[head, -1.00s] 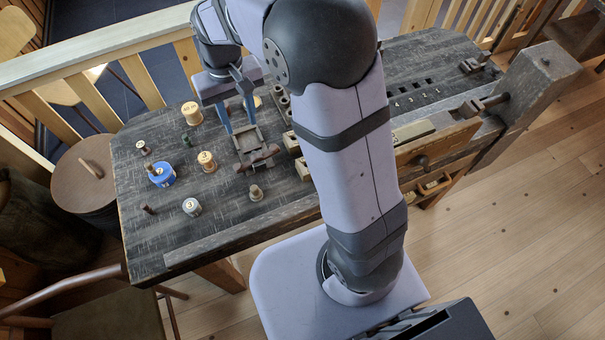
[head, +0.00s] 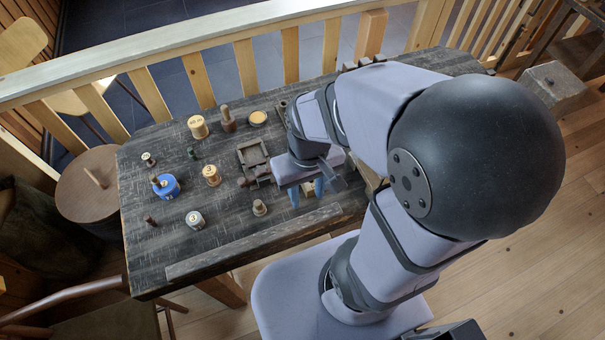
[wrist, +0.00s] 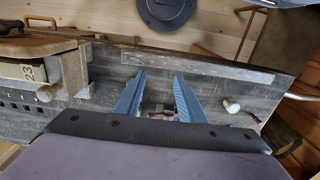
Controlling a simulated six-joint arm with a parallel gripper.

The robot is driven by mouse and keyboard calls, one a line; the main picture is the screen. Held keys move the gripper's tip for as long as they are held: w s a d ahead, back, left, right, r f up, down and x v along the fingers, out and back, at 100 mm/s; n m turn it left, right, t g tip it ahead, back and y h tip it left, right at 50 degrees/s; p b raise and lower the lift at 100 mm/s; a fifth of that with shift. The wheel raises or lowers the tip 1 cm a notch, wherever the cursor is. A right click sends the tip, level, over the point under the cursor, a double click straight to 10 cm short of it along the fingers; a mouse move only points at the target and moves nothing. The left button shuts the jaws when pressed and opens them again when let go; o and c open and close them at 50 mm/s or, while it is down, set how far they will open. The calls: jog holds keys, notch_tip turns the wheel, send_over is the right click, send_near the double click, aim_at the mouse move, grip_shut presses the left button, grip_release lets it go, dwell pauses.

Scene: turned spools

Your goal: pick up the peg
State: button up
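Several things on the dark bench (head: 140,262) look like pegs, and I cannot tell which one is meant. A short dark brown peg (head: 150,221) is at the front left. A taller brown turned piece (head: 228,119) stands near the back. A wooden stick (head: 157,182) shows at the blue spool (head: 168,189). My gripper (head: 307,192) hangs over the bench, right of the small wooden spool (head: 259,207). In the wrist view my gripper (wrist: 158,76) has its two blue fingers apart, with bare bench between the tips. A small brown and metal part (wrist: 158,112) shows further down between them.
Numbered spools stand about the left half: a large pale one (head: 198,127), a tan one (head: 211,175) and a grey-white one (head: 195,219). A dark wooden cradle (head: 253,155) lies left of my gripper. A raised strip (head: 250,243) runs along the front edge.

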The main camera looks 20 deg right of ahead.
jog(key=shift+f, duration=0.3)
jog(key=shift+r, duration=0.1)
jog(key=w+a+f+n+t+b, duration=0.35)
jog(key=w+a+f+b, duration=0.4)
jog(key=w, duration=0.35)
jog(key=n+t+y+b, duration=0.65)
jog(key=y+b, duration=0.35)
jog(key=b, duration=0.4)
send_over(151, 222)
jog(key=w+a, duration=0.1)
notch_tip(151, 222, down, 2)
jog(key=shift+w+a+f+m, duration=0.1)
jog(key=shift+w+f+m, duration=0.1)
jog(key=shift+m, duration=0.3)
jog(key=shift+f+p, duration=0.3)
jog(key=shift+f, duration=1.2)
